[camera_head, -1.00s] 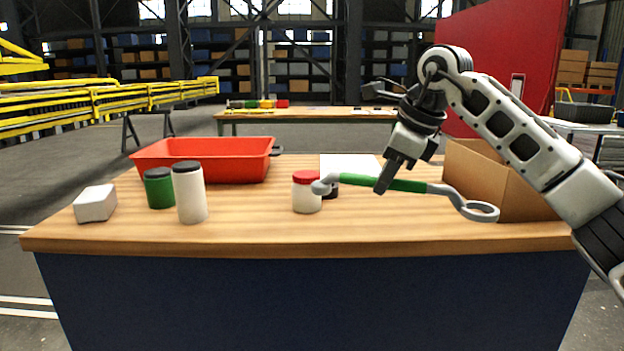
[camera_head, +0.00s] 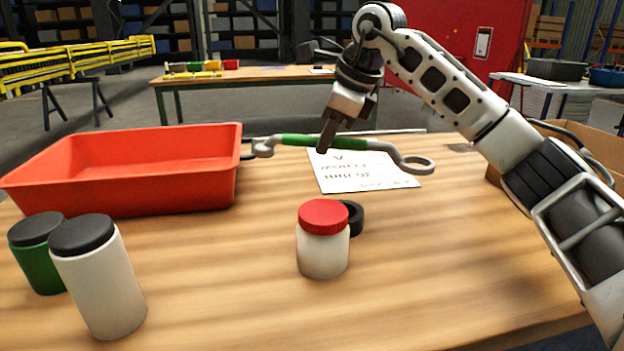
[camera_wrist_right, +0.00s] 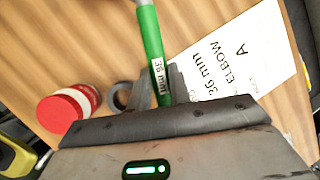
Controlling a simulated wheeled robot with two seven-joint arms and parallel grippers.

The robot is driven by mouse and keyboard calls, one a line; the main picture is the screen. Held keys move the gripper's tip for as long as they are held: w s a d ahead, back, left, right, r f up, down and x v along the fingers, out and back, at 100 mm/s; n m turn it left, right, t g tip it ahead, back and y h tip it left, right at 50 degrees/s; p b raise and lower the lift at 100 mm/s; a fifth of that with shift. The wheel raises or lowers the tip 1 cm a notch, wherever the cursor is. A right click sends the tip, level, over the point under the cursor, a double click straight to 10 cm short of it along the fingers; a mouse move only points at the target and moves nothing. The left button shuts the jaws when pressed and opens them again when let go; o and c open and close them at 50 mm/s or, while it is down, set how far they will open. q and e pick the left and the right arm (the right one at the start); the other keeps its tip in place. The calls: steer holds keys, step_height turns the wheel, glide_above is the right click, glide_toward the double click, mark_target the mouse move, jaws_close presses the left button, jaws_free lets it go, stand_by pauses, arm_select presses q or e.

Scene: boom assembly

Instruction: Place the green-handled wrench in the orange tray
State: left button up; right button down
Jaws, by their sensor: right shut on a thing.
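The green-handled wrench (camera_head: 298,140) is held level above the table, its ring end at the right and its other end at the left. My right gripper (camera_head: 327,143) is shut on its green handle. In the right wrist view the green handle (camera_wrist_right: 151,45) runs up from between the fingers (camera_wrist_right: 160,90), with a small label on it. The orange tray (camera_head: 140,175) stands on the table at the left and looks empty. The wrench's left end shows just right of the tray's right rim. My left gripper is not in view.
A white jar with a red lid (camera_head: 323,240) stands mid-table, with a black ring (camera_head: 353,217) behind it. A printed sheet (camera_head: 362,175) lies under the wrench. A green jar (camera_head: 36,255) and a white jar (camera_head: 98,280) stand front left. A cardboard box (camera_head: 580,145) is at the right.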

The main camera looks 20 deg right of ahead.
steer(key=f, duration=0.4)
steer(key=shift+s, duration=0.3)
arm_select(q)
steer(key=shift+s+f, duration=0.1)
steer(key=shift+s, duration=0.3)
arm_select(e)
steer(key=shift+w+f, duration=0.1)
steer(key=shift+f, duration=1.9)
steer(key=c, duration=1.7)
jaws_free()
steer(key=shift+f, duration=0.25)
steer(key=o, duration=0.4)
